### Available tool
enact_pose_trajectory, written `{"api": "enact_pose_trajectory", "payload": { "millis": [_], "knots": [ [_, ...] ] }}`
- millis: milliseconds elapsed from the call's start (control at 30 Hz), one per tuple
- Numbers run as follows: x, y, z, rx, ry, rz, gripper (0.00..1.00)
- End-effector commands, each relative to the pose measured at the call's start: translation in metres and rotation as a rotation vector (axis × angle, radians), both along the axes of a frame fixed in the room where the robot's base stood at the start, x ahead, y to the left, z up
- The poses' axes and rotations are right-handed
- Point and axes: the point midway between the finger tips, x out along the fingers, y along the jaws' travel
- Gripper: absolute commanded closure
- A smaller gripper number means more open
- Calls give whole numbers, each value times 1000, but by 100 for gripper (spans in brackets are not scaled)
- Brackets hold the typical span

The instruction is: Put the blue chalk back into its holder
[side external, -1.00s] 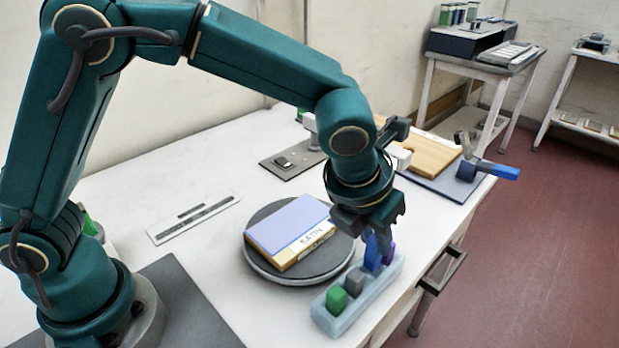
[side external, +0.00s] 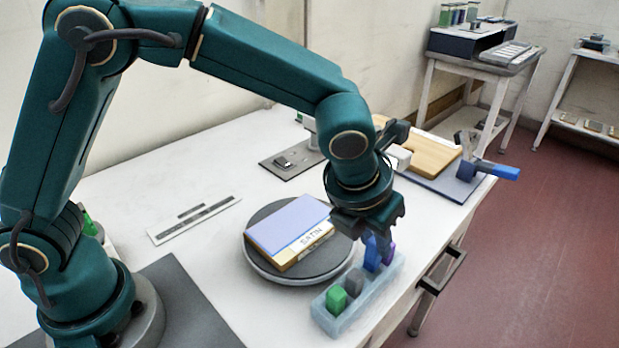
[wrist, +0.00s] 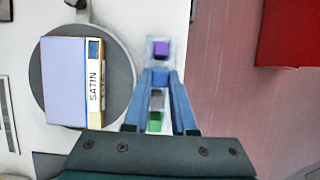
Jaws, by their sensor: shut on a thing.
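The blue chalk (side external: 372,254) stands upright in the pale blue holder (side external: 345,321), between the grey chalk (side external: 354,281) and the purple chalk (side external: 391,250). A green chalk (side external: 336,301) sits at the holder's near end. My gripper (side external: 378,240) points down over the holder and is shut on the blue chalk. In the wrist view the blue chalk (wrist: 160,78) lies between the fingertips, in line with the other chalks. The fingers partly cover it, and I cannot see how deep its lower end sits.
A dark round turntable (side external: 262,262) bearing a box marked SATIN (side external: 290,230) stands close to the left of the holder. The table's front edge and a drawer handle (side external: 443,270) lie to the right. A blue-handled clamp (side external: 500,172) sticks out at the far corner.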

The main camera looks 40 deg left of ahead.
Motion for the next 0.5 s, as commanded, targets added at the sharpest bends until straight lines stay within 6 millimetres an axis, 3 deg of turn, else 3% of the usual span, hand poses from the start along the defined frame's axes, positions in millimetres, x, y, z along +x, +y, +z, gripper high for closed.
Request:
{"api": "enact_pose_trajectory", "payload": {
  "millis": [500],
  "knots": [
    [0,0,-15,1,1,0,100]
  ]
}}
